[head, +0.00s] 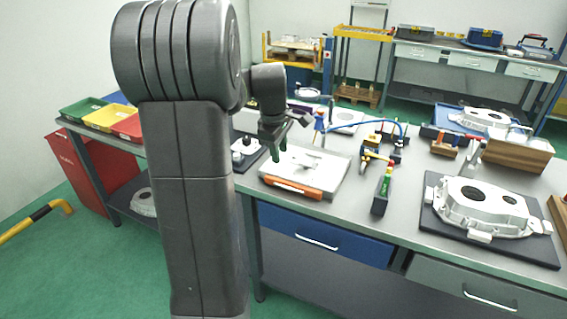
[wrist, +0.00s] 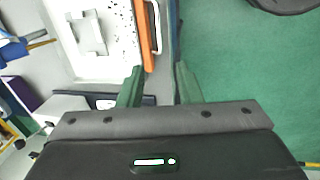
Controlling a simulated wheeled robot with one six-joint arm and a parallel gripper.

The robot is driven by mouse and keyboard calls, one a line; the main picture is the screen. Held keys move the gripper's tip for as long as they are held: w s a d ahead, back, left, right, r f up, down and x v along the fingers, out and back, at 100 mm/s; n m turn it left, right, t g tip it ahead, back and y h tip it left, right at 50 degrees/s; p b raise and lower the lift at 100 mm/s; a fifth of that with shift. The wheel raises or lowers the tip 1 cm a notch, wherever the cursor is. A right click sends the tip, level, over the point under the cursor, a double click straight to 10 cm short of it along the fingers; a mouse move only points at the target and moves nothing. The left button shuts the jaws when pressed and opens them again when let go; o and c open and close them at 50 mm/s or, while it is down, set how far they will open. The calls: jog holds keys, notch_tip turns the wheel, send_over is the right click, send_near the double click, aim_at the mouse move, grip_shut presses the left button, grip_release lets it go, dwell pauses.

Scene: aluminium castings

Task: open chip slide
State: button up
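The chip slide appears to be the orange front strip (head: 292,188) of a white tray (head: 325,172) on the bench; a pale bar handle shows along it. In the wrist view the orange strip (wrist: 145,35) runs down from the top edge, with the white handle (wrist: 158,28) on its right side. The tray (wrist: 112,62) holds dark specks and a pale block there. My gripper (head: 278,152) is above the tray's left end in the head view. In the wrist view its green fingers (wrist: 160,70) are apart with nothing between them, just below the handle's end; contact is not visible.
Right of the tray stand a dark box (head: 381,195) with a green top and small clamps with a blue hose (head: 385,123). A white casting (head: 483,207) lies on a dark mat farther right. A blue drawer (head: 318,238) is below the bench edge. Green floor is clear in front.

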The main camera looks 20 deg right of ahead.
send_near(284, 181)
jog(key=s+f, duration=0.1)
jog(key=f, duration=0.1)
jog(key=s+f, duration=0.1)
jog(key=f, duration=0.1)
jog(key=s+f, duration=0.1)
jog(key=f, duration=0.1)
jog(key=shift+a, duration=0.3)
jog(key=shift+c, duration=0.4)
grip_shut()
